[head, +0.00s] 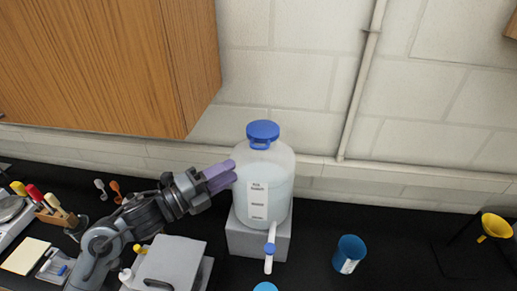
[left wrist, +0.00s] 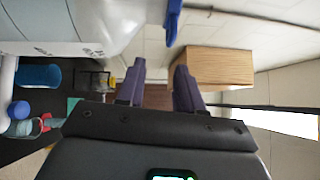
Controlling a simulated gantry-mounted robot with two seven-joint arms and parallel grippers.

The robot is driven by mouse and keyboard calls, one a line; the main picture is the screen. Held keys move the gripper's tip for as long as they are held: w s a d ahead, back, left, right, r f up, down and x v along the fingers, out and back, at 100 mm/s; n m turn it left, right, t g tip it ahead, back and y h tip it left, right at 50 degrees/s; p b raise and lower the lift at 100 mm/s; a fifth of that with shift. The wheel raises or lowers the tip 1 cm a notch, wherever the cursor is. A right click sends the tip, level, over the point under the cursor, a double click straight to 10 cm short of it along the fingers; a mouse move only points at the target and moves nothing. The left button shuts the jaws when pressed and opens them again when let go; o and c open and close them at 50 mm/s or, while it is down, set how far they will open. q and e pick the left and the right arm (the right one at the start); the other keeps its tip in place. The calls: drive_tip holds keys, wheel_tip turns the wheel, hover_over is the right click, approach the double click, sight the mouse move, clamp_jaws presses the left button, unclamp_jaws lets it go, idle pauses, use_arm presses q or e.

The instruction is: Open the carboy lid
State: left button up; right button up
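The carboy (head: 278,185) is a translucent white bottle with a label, standing upright on a grey block. Its blue lid (head: 263,132) sits on top of the neck. My left gripper (head: 232,174) has purple fingers and is beside the carboy's left shoulder, below the lid's height. In the left wrist view, its two fingers (left wrist: 159,65) are apart with nothing between them. The carboy body (left wrist: 80,22) fills the upper left there, and part of the blue lid (left wrist: 173,22) shows at the top edge. Whether a finger touches the carboy is unclear. My right gripper is in neither view.
The grey block (head: 242,238) stands on the black bench, with a blue-handled spigot (head: 269,250) in front of it. A blue cup (head: 349,253) is to the right. A wooden cabinet (head: 120,65) hangs at the upper left. A yellow funnel (head: 495,226) is at far right.

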sight(261, 148)
use_arm(q)
drive_tip(key=p+x, duration=0.1)
drive_tip(key=x, duration=0.2)
drive_tip(key=r+p+x, duration=0.1)
drive_tip(key=x, duration=0.2)
drive_tip(key=p+x, duration=0.1)
drive_tip(key=x, duration=0.2)
drive_tip(key=shift+w+r+p, duration=0.3)
drive_tip(key=shift+r, duration=0.15)
drive_tip(key=shift+w+d, duration=0.45)
drive_tip(key=shift+d, duration=0.1)
